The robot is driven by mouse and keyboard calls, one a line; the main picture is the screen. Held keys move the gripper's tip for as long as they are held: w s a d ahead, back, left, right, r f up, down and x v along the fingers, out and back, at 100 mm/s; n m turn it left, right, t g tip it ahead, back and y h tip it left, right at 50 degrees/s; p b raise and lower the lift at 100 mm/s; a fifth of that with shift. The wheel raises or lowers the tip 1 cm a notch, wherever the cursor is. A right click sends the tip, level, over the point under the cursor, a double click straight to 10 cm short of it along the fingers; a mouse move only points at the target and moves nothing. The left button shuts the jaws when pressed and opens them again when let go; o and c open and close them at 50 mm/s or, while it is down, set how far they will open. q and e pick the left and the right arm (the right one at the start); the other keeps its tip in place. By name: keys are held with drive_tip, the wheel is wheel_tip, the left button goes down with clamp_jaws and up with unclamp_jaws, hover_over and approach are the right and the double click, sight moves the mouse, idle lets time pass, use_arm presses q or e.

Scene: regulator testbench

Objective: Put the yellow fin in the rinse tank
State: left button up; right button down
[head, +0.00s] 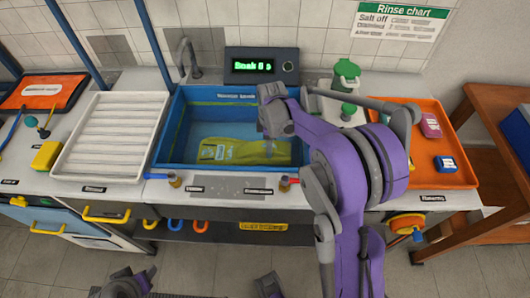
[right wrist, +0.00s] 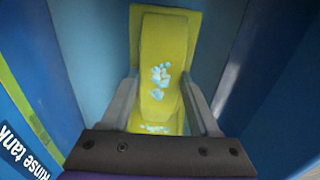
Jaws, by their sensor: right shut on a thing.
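The yellow fin (head: 228,151) is inside the blue rinse tank (head: 168,137), below the rim level in the head view. It lies lengthwise across the front part of the tank. Whether it touches the tank floor I cannot tell. My right gripper (head: 270,133) reaches down into the tank at the fin. In the right wrist view my right gripper (right wrist: 160,82) has a finger on each side of the yellow fin (right wrist: 168,40), shut on it. Pale blotches show on the fin. Blue tank walls (right wrist: 75,50) stand on both sides.
A white ribbed tray (head: 108,135) stands left of the tank, with a yellow sponge-like block (head: 46,156) beyond it. An orange tray (head: 455,172) holding small items is at the right. A green-lidded container (head: 346,76) and a display box (head: 261,66) stand behind.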

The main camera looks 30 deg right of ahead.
drive_tip(key=shift+f, duration=2.15)
drive_tip(key=shift+f+b, duration=0.2)
drive_tip(key=shift+b, duration=0.15)
drive_tip(key=shift+c, duration=0.6)
unclamp_jaws()
drive_tip(key=shift+r, duration=0.1)
drive_tip(key=shift+r, duration=0.2)
wheel_tip(320, 180, up, 12)
drive_tip(key=shift+p, duration=0.8)
